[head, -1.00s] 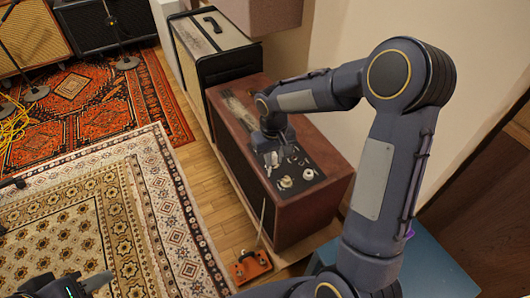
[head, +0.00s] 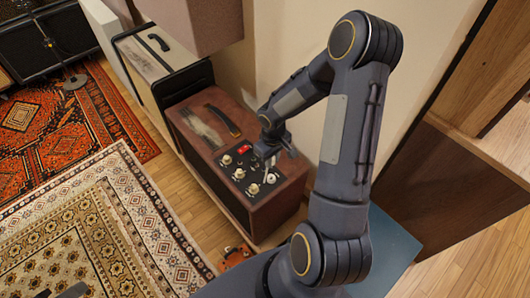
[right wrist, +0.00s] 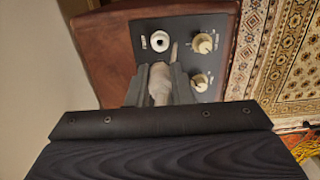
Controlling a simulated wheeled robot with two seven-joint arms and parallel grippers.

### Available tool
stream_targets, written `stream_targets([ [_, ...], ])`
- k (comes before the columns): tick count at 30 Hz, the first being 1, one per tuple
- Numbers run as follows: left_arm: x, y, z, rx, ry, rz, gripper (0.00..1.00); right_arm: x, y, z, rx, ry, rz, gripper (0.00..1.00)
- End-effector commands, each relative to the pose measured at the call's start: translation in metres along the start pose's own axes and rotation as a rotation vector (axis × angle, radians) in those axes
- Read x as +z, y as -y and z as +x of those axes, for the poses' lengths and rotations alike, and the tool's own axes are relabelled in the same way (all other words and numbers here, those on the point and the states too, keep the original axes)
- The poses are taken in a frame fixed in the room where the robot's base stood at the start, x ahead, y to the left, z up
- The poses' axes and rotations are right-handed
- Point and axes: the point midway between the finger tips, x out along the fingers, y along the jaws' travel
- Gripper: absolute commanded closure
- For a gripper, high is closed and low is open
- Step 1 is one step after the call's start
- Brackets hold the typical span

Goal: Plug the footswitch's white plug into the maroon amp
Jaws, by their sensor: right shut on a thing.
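The maroon amp (head: 200,150) stands against the wall, with a black control panel on top. The right wrist view shows the panel (right wrist: 190,60) with cream knobs and a white ring-shaped socket (right wrist: 159,41). My right gripper (head: 270,150) is over the panel. In the right wrist view my right gripper (right wrist: 160,88) is shut on a pale, off-white piece, seemingly the white plug (right wrist: 160,80). The plug appears apart from the socket; its tip is hard to make out. The orange footswitch (head: 236,256) is on the floor, partly hidden by my arm. A dark part, perhaps my left gripper (head: 75,290), shows at the bottom left.
A black-and-cream amp (head: 155,65) stands just behind the maroon one. A pale box (head: 190,20) overhangs at the back. A blue-grey surface (head: 385,255) and wooden shelving (head: 450,180) are at the right. Patterned rugs (head: 110,220) cover open floor at the left.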

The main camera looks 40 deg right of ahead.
Motion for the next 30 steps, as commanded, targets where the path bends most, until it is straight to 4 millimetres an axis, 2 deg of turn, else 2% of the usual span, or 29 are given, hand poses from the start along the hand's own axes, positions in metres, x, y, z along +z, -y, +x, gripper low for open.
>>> stream_targets([
  [8,0.005,0.004,0.010,0.000,0.001,0.000,0.64,0.001,0.000,0.015,-0.001,0.000,-0.001,1.00],
  [19,0.015,0.013,0.029,0.000,0.001,0.000,0.64,0.000,0.000,0.046,-0.001,-0.001,0.000,1.00],
  [30,0.015,0.014,0.030,0.000,0.000,0.000,0.64,0.000,0.000,0.050,-0.001,-0.001,0.000,1.00],
])
